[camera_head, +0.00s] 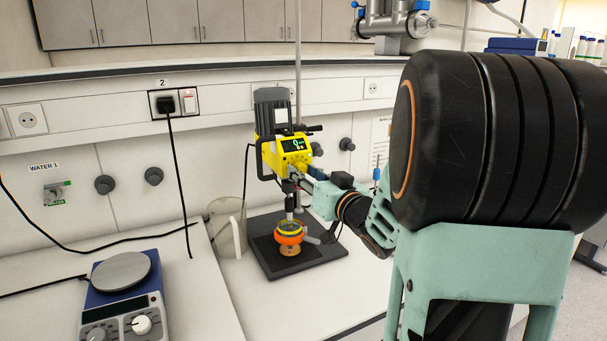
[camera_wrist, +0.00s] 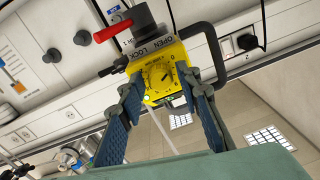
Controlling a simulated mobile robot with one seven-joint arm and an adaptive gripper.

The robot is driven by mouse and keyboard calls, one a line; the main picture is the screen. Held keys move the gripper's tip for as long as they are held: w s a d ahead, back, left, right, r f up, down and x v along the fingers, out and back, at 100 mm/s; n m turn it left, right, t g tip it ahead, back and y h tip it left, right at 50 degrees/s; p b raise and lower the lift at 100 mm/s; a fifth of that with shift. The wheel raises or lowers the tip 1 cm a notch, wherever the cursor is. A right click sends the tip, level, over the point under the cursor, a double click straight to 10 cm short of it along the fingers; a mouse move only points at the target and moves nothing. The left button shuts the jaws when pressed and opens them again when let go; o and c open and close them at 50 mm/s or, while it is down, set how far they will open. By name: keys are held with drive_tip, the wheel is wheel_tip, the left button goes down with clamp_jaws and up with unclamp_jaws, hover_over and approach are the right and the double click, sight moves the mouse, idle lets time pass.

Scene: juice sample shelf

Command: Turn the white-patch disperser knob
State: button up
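The yellow disperser (camera_head: 284,153) stands upright on its stand at the back of the bench, its small display lit with a 0. In the wrist view the disperser's yellow face (camera_wrist: 152,60) appears rotated, with a small knob (camera_wrist: 165,77) on a marked dial. A white patch on the knob itself is too small to make out. My gripper (camera_wrist: 162,84) is open, with one blue finger on each side of the knob. Whether either finger touches it, I cannot tell. In the head view my gripper (camera_head: 302,178) is close to the disperser's lower front, partly hiding it.
An orange-ringed vessel (camera_head: 289,239) stands below the disperser on the black base plate (camera_head: 316,254). A clear jug (camera_head: 228,230) is left of it. A blue hotplate stirrer (camera_head: 124,298) sits at front left. Cables (camera_head: 180,170) hang along the wall. Bench front of the base is clear.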

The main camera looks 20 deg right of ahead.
clamp_jaws()
drive_tip(key=shift+m+p, duration=0.35)
drive_tip(key=shift+m, duration=0.05)
drive_tip(key=m+p, duration=0.3)
drive_tip(key=m, duration=0.1)
drive_tip(key=shift+r+m, duration=0.1)
drive_tip(key=shift+m, duration=0.3)
drive_tip(key=m+p, duration=0.2)
drive_tip(key=m, duration=0.4)
drive_tip(key=shift+p, duration=0.3)
drive_tip(key=shift+m, duration=0.3)
drive_tip(key=shift+o, duration=1.7)
unclamp_jaws()
